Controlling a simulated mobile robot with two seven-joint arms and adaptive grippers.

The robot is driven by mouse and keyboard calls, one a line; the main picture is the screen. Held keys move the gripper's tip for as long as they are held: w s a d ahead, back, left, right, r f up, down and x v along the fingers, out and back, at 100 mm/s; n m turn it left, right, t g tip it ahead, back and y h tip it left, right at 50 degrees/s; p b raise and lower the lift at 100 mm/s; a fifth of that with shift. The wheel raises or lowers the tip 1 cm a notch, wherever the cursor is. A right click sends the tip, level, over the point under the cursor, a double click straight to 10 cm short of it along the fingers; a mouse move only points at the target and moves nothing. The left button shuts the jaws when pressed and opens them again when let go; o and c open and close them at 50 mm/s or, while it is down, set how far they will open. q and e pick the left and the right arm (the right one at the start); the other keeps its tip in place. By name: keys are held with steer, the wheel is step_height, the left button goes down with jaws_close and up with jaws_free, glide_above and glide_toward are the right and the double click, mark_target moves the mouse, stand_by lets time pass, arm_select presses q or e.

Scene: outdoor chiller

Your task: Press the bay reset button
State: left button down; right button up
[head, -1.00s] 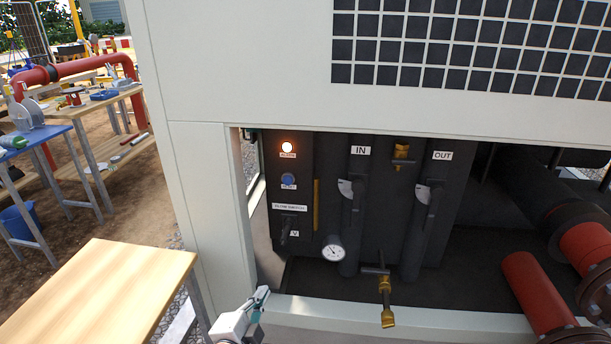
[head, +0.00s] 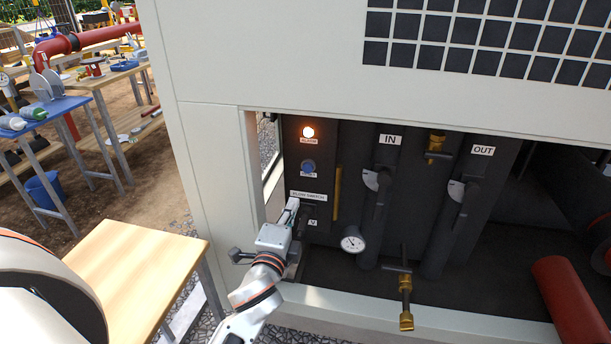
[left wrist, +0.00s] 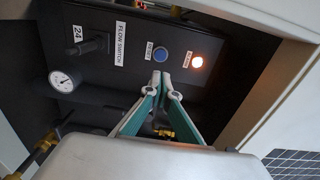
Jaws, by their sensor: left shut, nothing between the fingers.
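The blue round reset button (head: 308,167) sits on the dark panel, below a lit orange-white alarm lamp (head: 308,132) and above the flow switch label (head: 309,196). In the left wrist view the button (left wrist: 159,54) is just beyond the fingertips, beside the lit lamp (left wrist: 197,62). My left gripper (head: 292,206) is at the bay opening, below the button in the head view. Its fingers (left wrist: 160,76) are shut and empty, pointing toward the button with a gap that I cannot measure. My right gripper is not in view.
A gauge (head: 353,240), IN pipe (head: 375,200), OUT pipe (head: 450,210) and brass valve (head: 405,300) lie right of the panel. The pale bay frame (head: 255,165) bounds the opening at left. A wooden table (head: 135,275) stands at lower left.

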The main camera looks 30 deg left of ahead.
mark_target(306, 167)
arm_select(q)
steer(key=x, duration=1.3)
steer(key=shift+w, duration=0.3)
steer(key=shift+w+a, duration=0.1)
steer(key=shift+w, duration=0.05)
steer(key=shift+w+a, duration=0.15)
steer(key=shift+w, duration=0.4)
steer(key=shift+w+a+r, duration=0.15)
steer(key=shift+w+r, duration=0.05)
steer(key=shift+w, duration=0.05)
steer(key=shift+r, duration=0.1)
